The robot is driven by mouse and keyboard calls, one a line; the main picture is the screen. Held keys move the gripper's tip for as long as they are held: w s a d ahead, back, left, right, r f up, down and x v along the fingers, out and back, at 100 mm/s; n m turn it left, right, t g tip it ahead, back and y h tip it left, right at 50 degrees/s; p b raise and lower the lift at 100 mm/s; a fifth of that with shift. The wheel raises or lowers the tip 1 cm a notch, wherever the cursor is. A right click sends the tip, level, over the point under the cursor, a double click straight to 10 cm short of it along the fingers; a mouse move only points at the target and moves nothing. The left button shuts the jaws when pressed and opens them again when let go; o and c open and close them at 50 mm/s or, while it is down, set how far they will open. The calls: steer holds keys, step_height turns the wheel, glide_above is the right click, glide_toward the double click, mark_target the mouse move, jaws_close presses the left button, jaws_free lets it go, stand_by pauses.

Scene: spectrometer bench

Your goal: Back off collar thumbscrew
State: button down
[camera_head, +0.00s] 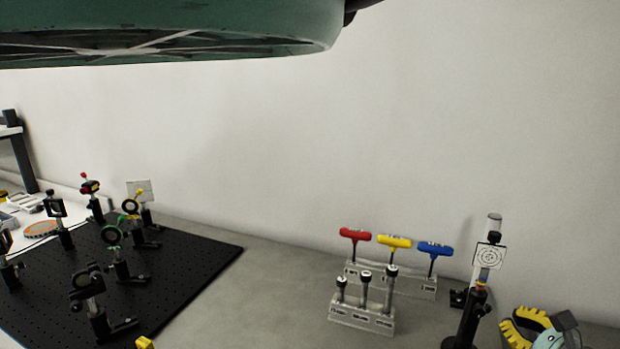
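No thumbscrew can be told for sure at this size. At the right, a dark post holder (466,325) carries an upright post with a white target card (490,257). A small red and yellow part (480,283) shows below the card, at the collar. More posts stand on the black breadboard (190,268) at the left: one with a red and yellow top (90,187), one with a green ring (112,235), and several dark mounts. No part that I can surely call my gripper is in view.
Red (355,235), yellow (394,242) and blue (435,248) T-handles stand in a clear rack, behind a block with metal drivers (363,315). A yellow, black and pale-blue object (540,328) is cut off at bottom right. Bench between board and racks is clear. A teal body part of mine fills the top.

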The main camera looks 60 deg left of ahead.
steer(key=c, duration=1.7)
jaws_free()
steer(key=shift+r, duration=0.2)
jaws_close()
steer(key=w+r+m+t+y+p, duration=0.3)
steer(key=r+m+t+p, duration=0.35)
steer(key=m, duration=0.75)
steer(key=n+g+h+p, duration=0.3)
steer(key=n+g, duration=0.5)
steer(key=n, duration=0.1)
glide_toward(486, 308)
steer(key=w+a, duration=0.1)
steer(key=a, duration=0.1)
steer(key=shift+r+b+x, duration=0.2)
steer(key=shift+b+x, duration=0.25)
steer(key=shift+x, duration=0.65)
steer(key=shift+r+b+x, duration=0.2)
steer(key=shift+b+x, duration=0.25)
steer(key=shift+x, duration=0.65)
steer(key=shift+r+b+x, duration=0.2)
steer(key=shift+b+x, duration=0.25)
steer(key=shift+x, duration=0.6)
